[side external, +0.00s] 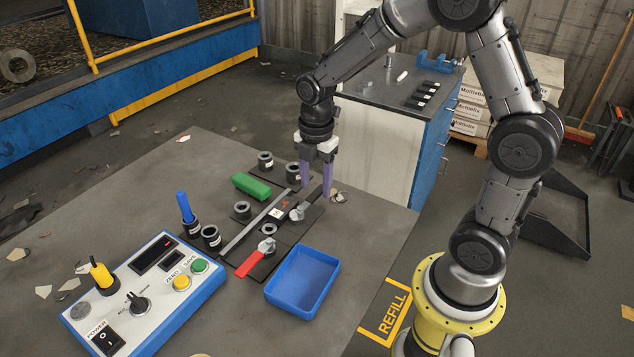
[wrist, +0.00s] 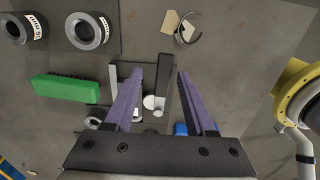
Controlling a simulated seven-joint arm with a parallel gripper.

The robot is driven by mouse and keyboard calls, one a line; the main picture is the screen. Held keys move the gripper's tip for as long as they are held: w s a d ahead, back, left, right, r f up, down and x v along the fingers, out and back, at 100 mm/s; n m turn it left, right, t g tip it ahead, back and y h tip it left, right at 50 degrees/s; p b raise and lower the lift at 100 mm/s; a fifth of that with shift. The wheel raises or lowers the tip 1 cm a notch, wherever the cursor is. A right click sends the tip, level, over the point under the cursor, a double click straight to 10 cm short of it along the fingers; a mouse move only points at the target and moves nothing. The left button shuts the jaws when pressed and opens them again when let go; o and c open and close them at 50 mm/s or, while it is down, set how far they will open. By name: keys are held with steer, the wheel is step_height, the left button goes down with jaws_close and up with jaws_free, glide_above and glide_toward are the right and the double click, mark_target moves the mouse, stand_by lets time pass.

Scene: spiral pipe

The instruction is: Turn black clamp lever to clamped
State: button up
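The black clamp lever (side external: 312,201) sits on the far dark fixture plate, beside a silver round clamp part (side external: 297,213). In the wrist view the black lever (wrist: 165,73) stands upright in the picture, above the silver part (wrist: 153,102). My gripper (side external: 316,193) points down over this end of the fixture, its purple fingers spread. In the wrist view my gripper (wrist: 160,72) is open, with the lever showing between its fingers. Contact with either finger cannot be told. The fingers partly hide the lever in the side view.
A red lever (side external: 250,263) lies on the nearer plate. A long grey bar (side external: 254,221) runs between. A green block (side external: 251,185) and several dark rings stand to the left. A blue tray (side external: 303,281) and a control box (side external: 148,290) are nearer.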

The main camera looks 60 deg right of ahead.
mark_target(316, 191)
steer(key=shift+s, duration=0.1)
step_height(316, 191, up, 14)
stand_by(0.6)
steer(key=shift+f, duration=0.1)
steer(key=s+a+r+m+t, duration=0.35)
steer(key=s+r, duration=0.25)
steer(key=s, duration=0.5)
steer(key=s+a+f+m+t, duration=0.1)
steer(key=s+f+m, duration=0.4)
steer(key=m, duration=0.9)
steer(key=shift+s+f+t, duration=0.35)
steer(key=shift+s+t, duration=0.1)
steer(key=shift+s, duration=0.5)
